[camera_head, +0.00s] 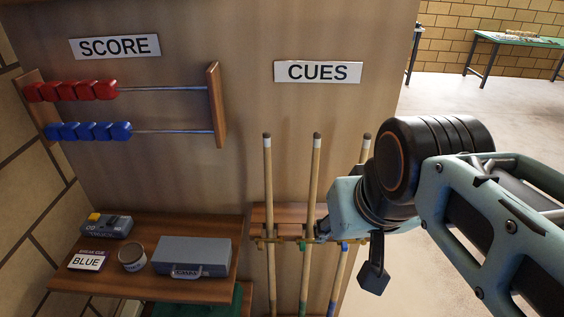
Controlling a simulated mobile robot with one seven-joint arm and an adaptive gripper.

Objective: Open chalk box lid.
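A grey case (192,256) with a front handle and a small label lies shut on the wooden shelf (145,286) at lower left. Its label is too small to read surely, so I cannot tell whether it is the chalk box. A round tin (132,257) stands just left of it. My gripper (373,276) shows only as a dark part below my wrist, right of the cue rack and well apart from the shelf. Its fingers are mostly hidden, and I see nothing held.
Several cues (316,185) stand upright in a wooden rack (280,218) between the shelf and my arm. A grey device (108,225) with a yellow part sits at the shelf's back left. A score counter (217,105) hangs above. Open floor (450,100) lies to the right.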

